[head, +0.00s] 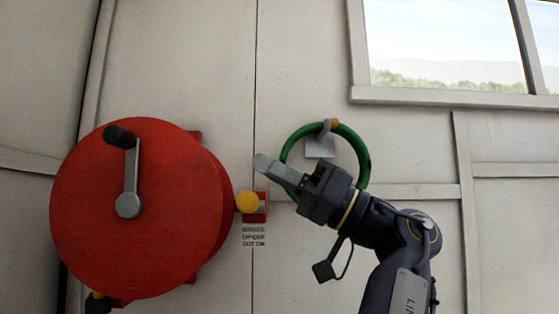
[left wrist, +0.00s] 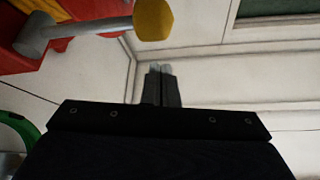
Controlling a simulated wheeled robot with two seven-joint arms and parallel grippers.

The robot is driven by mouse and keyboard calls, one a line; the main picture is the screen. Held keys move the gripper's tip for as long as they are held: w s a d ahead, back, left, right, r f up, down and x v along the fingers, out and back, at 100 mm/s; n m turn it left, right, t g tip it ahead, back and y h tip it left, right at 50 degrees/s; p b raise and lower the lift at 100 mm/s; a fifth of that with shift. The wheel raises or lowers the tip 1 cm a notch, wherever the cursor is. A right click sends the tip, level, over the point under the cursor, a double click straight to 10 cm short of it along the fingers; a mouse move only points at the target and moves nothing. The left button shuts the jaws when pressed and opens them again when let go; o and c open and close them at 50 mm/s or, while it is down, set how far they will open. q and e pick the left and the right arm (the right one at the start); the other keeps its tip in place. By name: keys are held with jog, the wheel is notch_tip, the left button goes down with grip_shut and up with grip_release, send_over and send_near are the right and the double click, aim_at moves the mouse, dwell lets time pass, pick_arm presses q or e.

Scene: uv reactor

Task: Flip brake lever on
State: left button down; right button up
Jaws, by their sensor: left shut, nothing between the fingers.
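The brake lever has a yellow knob (head: 247,202) on a short grey shaft. It is set in a small red mount (head: 262,214) at the right edge of the big red drum. In the left wrist view the knob (left wrist: 154,20) is at the top, and its grey rod runs left to the red part. My left gripper (head: 262,163) is shut and empty, its tips a little above and right of the knob in the head view. A gap shows between tips and knob. The tips also show in the left wrist view (left wrist: 160,70). My right gripper is not in view.
The red drum (head: 90,220) carries a grey crank with a black handle (head: 120,137). A small label (head: 254,236) is below the lever. A green ring (head: 290,148) hangs on a grey hook behind my gripper. The pale panelled wall has a window (head: 445,45) at upper right.

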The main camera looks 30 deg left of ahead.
pick_arm(q)
jog(key=w+v, duration=0.1)
jog(key=v, duration=0.9)
jog(key=shift+a+r, duration=0.15)
jog(key=shift+r, duration=0.05)
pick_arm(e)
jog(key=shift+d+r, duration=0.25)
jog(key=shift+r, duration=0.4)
